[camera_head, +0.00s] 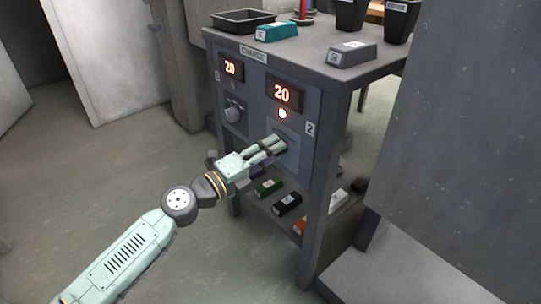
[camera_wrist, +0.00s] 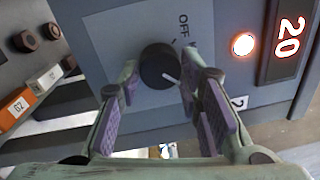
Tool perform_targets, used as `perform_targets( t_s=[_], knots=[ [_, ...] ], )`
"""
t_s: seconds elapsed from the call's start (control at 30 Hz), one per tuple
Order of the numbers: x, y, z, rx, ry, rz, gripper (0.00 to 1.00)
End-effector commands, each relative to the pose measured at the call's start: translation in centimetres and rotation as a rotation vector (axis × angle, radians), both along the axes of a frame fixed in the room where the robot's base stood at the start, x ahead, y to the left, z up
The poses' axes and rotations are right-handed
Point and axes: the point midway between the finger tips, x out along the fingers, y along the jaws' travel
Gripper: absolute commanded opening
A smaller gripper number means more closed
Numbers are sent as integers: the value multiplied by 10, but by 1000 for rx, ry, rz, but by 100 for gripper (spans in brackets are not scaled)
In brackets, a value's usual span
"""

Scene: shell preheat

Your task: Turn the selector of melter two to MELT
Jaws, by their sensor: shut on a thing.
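The selector of melter two is a round black knob (camera_wrist: 159,66) with a white pointer line, on a grey plate in the wrist view. The OFF label (camera_wrist: 184,25) is beside it; the pointer line is turned away from OFF. No MELT label is readable. My gripper (camera_wrist: 161,63) has one finger on each side of the knob and is shut on it. In the head view my gripper (camera_head: 281,143) reaches the panel under the lit lamp (camera_head: 282,113) and hides the knob. The display of melter two (camera_head: 283,95) reads 20, beside the plate marked 2 (camera_head: 310,129).
The left melter's knob (camera_head: 234,111) and its display (camera_head: 232,67), reading 20, are close by. A dark tray (camera_head: 243,20), teal block (camera_head: 277,31) and grey block (camera_head: 352,53) lie on top. Several labelled blocks, one green (camera_head: 268,187), lie on the lower shelf. Open floor is at left.

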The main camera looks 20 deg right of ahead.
Motion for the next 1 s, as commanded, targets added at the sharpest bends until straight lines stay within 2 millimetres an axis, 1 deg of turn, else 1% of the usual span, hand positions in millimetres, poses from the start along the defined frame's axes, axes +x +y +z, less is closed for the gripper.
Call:
perform_targets(
  t_s=[0.37, 0.4, 0.67, 1.0],
  knots=[
    [0, 0, 0, 3, -4, -1, 5],
    [0, 0, 0, 3, -4, -1, 35],
    [0, 0, 0, 2, -3, 0, 53],
    [0, 3, 0, 1, -3, 1, 53]
  ],
)
